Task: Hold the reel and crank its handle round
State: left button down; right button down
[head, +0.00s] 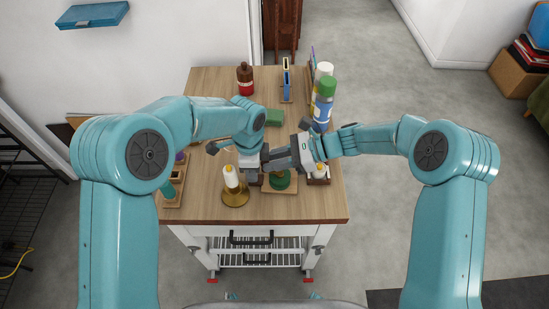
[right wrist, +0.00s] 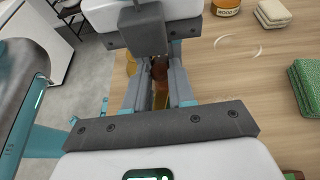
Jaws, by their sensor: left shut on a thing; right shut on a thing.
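A green round thing (head: 280,181), which looks like the reel, shows on a small wooden board near the table's front; the grippers above it hide much of it. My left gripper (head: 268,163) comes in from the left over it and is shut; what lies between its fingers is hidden. My right gripper (head: 289,156) comes in from the right, its fingers very close to the left gripper's. In the right wrist view its fingers (right wrist: 160,85) are shut around a reddish-brown part (right wrist: 160,69), which may be the crank handle. The left gripper's dark finger (right wrist: 143,30) is just beyond.
A candle in a brass holder (head: 233,190) stands just left of the grippers. A green-capped bottle (head: 325,98) stands behind my right gripper. A green block (head: 274,117) and a brown bottle (head: 245,80) are farther back. The table's front right corner (head: 325,207) is bare.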

jog(key=n+g, duration=0.1)
jog(key=g, duration=0.1)
jog(key=n+g, duration=0.1)
jog(key=n, duration=0.1)
jog(key=shift+s+a+g+h, duration=0.2)
jog(key=shift+g+h, duration=0.1)
jog(key=shift+g, duration=0.1)
jog(key=shift+s+n+g+h, duration=0.25)
jog(key=shift+n+g+h, duration=0.35)
jog(key=shift+n+g, duration=0.7)
jog(key=shift+r, duration=0.1)
jog(key=c, duration=0.9)
grip_release()
jog(key=shift+s, duration=0.1)
jog(key=shift+c, duration=0.2)
jog(key=v, duration=0.7)
jog(key=shift+w+d, duration=0.2)
jog(key=shift+w, duration=0.1)
jog(key=shift+r, duration=0.1)
